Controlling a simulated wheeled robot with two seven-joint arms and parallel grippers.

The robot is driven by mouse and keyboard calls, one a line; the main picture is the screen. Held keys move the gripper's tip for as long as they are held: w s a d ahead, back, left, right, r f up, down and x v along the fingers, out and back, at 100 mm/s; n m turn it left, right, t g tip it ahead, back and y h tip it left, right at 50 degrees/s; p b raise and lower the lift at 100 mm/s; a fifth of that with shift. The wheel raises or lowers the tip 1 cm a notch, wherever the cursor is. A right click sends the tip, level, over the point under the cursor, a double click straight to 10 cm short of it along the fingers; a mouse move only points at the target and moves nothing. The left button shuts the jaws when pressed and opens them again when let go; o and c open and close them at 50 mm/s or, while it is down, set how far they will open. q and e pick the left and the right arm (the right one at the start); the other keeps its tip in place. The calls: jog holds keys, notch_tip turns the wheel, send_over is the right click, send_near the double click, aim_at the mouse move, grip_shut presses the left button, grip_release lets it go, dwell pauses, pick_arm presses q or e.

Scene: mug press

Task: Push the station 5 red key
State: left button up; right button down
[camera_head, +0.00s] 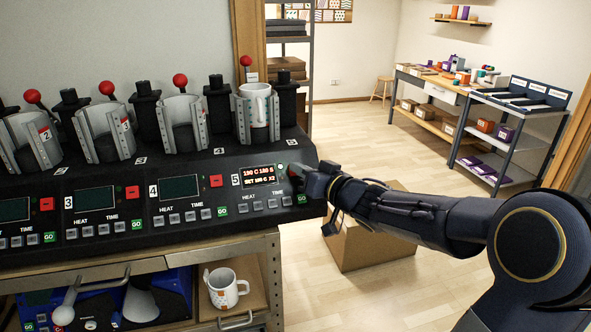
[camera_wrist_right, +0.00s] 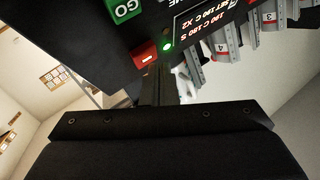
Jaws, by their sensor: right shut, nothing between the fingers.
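The station 5 panel (camera_head: 262,188) is at the right end of the black press console. Its lit screen (camera_head: 259,174) reads "190 C 180 S" and "SET 190 C X2". My right gripper (camera_head: 298,172) is shut and empty, its tips at the panel's right edge, covering the red key in the head view. In the right wrist view the station 5 red key (camera_wrist_right: 146,58) shows just beyond the shut fingers (camera_wrist_right: 157,72). I cannot tell whether they touch it. A lit green lamp (camera_wrist_right: 168,45) is beside the key. My left gripper is out of view.
A white mug (camera_head: 258,104) sits in the station 5 press, under a red-knobbed lever (camera_head: 245,61). The green GO key (camera_head: 302,199) is just below my right gripper. A cardboard box (camera_head: 375,240) stands on the floor beneath my right arm.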

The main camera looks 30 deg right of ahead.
jog(key=shift+w+d+f, duration=0.1)
jog(key=shift+w+f, duration=0.25)
dwell(0.6)
jog(key=shift+r, duration=0.1)
jog(key=shift+s+r+p, duration=0.5)
jog(key=shift+s+r, duration=0.05)
jog(key=shift+s, duration=0.1)
jog(key=s+a+r+p, duration=0.1)
jog(key=s+r+p, duration=0.3)
jog(key=shift+s+a, duration=0.15)
jog(key=shift+a, duration=0.05)
dwell(0.6)
